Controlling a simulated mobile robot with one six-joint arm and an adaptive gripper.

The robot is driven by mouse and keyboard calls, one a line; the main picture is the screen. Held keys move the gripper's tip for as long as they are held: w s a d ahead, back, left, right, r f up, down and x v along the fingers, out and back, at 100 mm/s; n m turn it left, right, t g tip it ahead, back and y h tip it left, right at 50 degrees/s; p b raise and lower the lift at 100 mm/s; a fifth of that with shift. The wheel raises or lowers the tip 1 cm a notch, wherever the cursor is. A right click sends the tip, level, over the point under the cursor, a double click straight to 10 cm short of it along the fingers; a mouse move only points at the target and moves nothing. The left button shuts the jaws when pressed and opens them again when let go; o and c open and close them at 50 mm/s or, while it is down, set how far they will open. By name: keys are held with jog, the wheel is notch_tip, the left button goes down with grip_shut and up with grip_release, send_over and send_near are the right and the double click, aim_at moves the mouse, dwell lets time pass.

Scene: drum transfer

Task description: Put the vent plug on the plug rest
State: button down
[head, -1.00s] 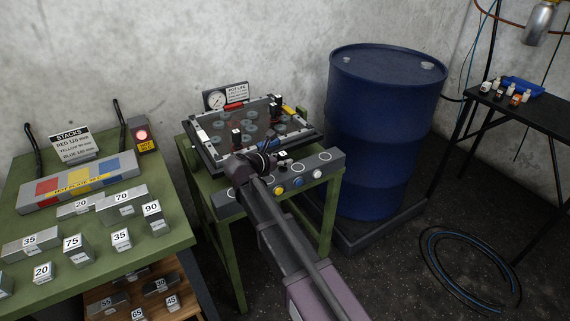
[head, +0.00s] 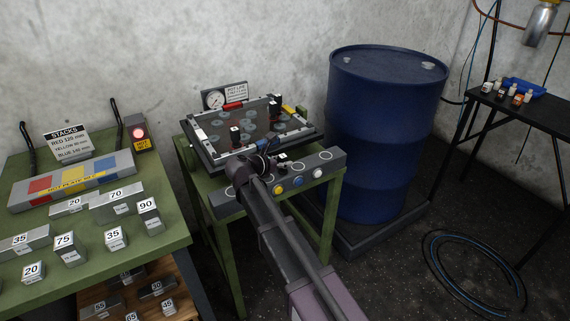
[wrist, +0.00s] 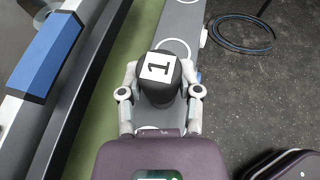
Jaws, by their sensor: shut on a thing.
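My gripper (wrist: 160,78) is shut on a black, rounded piece (wrist: 159,89) with a white label reading 1. A finger lies on each side of it. The wrist view shows it over a grey bar with white ring marks (wrist: 180,14). Whether it touches the bar I cannot tell. In the head view, the piece (head: 282,157) shows small at my arm's end, by the grey bar (head: 325,160) on the green stand. I cannot tell for certain whether it is the vent plug, or which mark is the plug rest.
Behind the bar is a tray (head: 190,152) with several discs and black labelled pieces. A blue drum (head: 385,120) stands close on the right. A green table (head: 170,235) with numbered blocks is on the left.

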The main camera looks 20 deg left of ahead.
jog(key=shift+f, duration=0.15)
jog(key=shift+c, duration=1.5)
grip_release()
jog(key=shift+r, duration=0.25)
jog(key=p+v, duration=0.4)
jog(key=v, duration=0.8)
jog(key=shift+d, duration=0.1)
